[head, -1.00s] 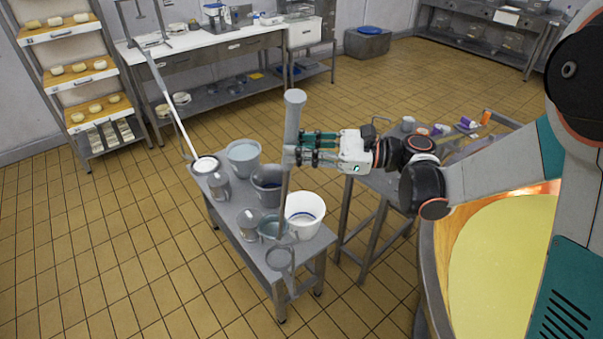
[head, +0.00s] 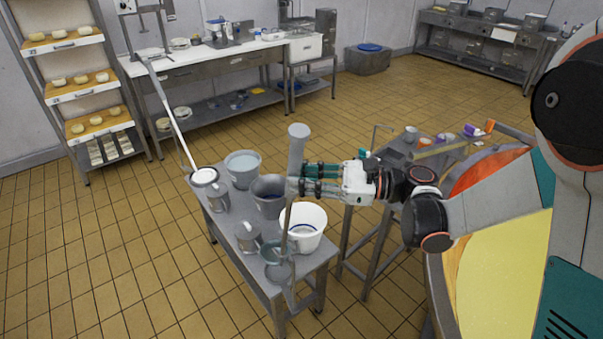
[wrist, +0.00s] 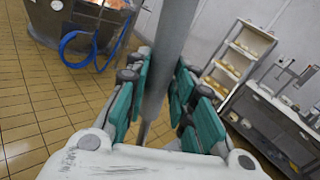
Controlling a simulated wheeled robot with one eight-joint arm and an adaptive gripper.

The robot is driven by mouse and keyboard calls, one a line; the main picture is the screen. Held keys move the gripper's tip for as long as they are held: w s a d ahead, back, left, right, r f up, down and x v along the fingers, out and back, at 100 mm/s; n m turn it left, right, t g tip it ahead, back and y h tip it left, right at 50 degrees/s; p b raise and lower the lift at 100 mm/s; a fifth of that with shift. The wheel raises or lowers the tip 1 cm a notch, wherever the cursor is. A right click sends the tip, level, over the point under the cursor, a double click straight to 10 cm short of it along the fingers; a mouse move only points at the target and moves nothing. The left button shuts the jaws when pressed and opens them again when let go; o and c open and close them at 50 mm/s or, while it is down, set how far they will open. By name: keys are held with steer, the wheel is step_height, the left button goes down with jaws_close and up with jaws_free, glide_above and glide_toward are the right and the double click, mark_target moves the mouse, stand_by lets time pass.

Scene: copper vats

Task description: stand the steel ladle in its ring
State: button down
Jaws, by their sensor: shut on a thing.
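The steel ladle (head: 297,152) is upright in my gripper (head: 312,180), with a thick grey upper part and a thinner rod running down. My gripper's fingers are shut around its grey shaft; in the wrist view the shaft (wrist: 171,45) passes between the green-padded fingers (wrist: 160,105). The ring (head: 279,274) is at the near end of the small steel bench (head: 325,258). The rod's lower end overlaps the ring area in the head view; I cannot tell whether it is inside the ring.
A second table (head: 385,185) and a copper vat (head: 470,270) stand right.

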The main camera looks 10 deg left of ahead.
step_height(320, 180, down, 6)
steer(key=s+d+b, duration=0.1)
steer(key=b, duration=0.3)
steer(key=shift+s+f, duration=0.15)
steer(key=shift+s, duration=0.05)
steer(key=shift+d+f+b, duration=0.1)
steer(key=shift+b, duration=0.35)
stand_by(0.7)
steer(key=c, duration=1.3)
jaws_free()
